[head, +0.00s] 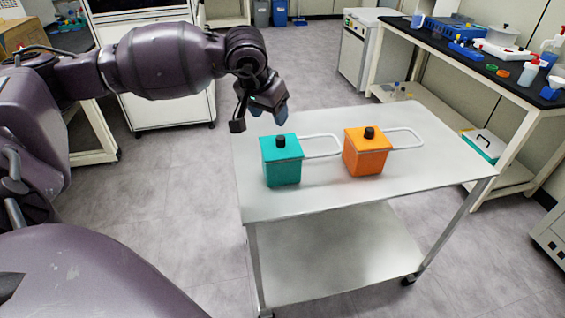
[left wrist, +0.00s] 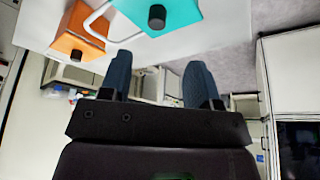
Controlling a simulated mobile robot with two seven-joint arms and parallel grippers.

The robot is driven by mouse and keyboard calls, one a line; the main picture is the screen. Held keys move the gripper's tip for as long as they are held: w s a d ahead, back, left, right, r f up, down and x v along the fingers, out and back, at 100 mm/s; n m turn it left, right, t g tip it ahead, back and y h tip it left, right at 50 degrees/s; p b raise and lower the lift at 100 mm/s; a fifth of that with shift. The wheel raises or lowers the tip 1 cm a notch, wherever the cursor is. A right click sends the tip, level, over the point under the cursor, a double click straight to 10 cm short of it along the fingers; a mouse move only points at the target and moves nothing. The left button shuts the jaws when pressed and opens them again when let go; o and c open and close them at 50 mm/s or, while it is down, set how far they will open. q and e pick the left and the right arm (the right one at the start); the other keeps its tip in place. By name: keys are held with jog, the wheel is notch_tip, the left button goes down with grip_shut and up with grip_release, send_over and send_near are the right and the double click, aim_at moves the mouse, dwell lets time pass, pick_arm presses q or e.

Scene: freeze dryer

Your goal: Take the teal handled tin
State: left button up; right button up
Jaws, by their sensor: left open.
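The teal tin (head: 282,162) stands upright on the cart top, with a black knob on its lid and a pale loop handle (head: 322,145) pointing right. It also shows at the top of the left wrist view (left wrist: 172,14). The orange tin (head: 366,155) of the same shape stands to its right; it shows in the left wrist view too (left wrist: 80,36). My left gripper (head: 262,112) is above the cart's far left part, just behind and above the teal tin. Its fingers (left wrist: 162,80) are apart with nothing between them. My right gripper is not in view.
The cart top (head: 410,180) is clear around the two tins, with a lower shelf (head: 330,255) beneath. A dark-topped lab bench (head: 480,75) with bottles and trays stands at the right. White cabinets stand behind the cart. Grey floor is free left of the cart.

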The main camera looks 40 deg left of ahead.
aim_at(281, 137)
pick_arm(q)
jog(key=b+x, duration=0.1)
jog(key=x, duration=0.8)
jog(key=shift+w+d+f, duration=0.2)
jog(key=shift+w+f, duration=0.05)
jog(key=shift+f, duration=0.05)
jog(key=shift+c, duration=0.2)
jog(key=shift+r, duration=0.1)
grip_shut()
